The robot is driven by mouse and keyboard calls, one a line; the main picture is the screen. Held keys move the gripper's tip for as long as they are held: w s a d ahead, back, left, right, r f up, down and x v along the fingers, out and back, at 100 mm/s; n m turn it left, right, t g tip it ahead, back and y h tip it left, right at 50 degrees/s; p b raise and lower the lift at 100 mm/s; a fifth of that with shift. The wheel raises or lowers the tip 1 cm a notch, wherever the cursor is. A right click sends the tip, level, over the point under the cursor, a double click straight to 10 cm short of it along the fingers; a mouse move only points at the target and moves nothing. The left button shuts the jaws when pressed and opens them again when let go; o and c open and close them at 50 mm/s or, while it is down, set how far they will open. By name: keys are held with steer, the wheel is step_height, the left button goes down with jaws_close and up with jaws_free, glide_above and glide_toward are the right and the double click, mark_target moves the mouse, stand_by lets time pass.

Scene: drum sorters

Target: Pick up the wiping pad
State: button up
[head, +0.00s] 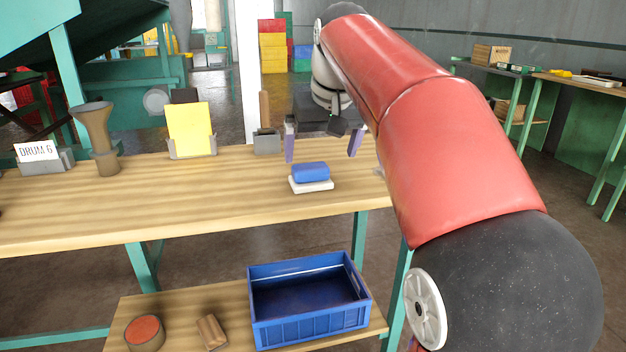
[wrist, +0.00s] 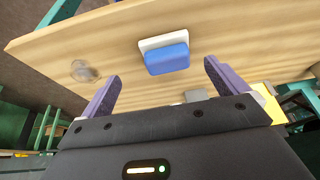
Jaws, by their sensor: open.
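The wiping pad (head: 311,173) is a small blue block on a white base (head: 311,186), lying on the wooden bench top near its right end. In the wrist view the blue pad (wrist: 167,59) and its white base (wrist: 150,43) show beyond the fingertips, between them. My gripper (head: 322,145) is open and empty, with its two purple fingers apart above and behind the pad. The fingers also show in the wrist view (wrist: 160,75). They are not touching the pad.
On the bench (head: 130,212) stand a yellow card in a holder (head: 190,128), a brown funnel-shaped vessel (head: 97,130), a DRUM 6 sign (head: 37,151) and a grey holder (head: 267,142). An empty blue crate (head: 310,325) sits on the lower shelf. The bench left of the pad is clear.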

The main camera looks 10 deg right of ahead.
mark_target(311, 166)
steer(key=shift+w+a+r, duration=0.25)
steer(key=shift+w+r, duration=0.1)
steer(key=shift+w, duration=0.35)
steer(key=x, duration=0.2)
steer(key=b+x, duration=0.1)
steer(key=x, duration=0.4)
steer(key=shift+a+f+b, duration=0.3)
steer(key=shift+b, duration=0.05)
steer(key=shift+c, duration=0.2)
steer(key=c, duration=1)
steer(key=shift+r, duration=0.15)
steer(key=shift+c, duration=0.2)
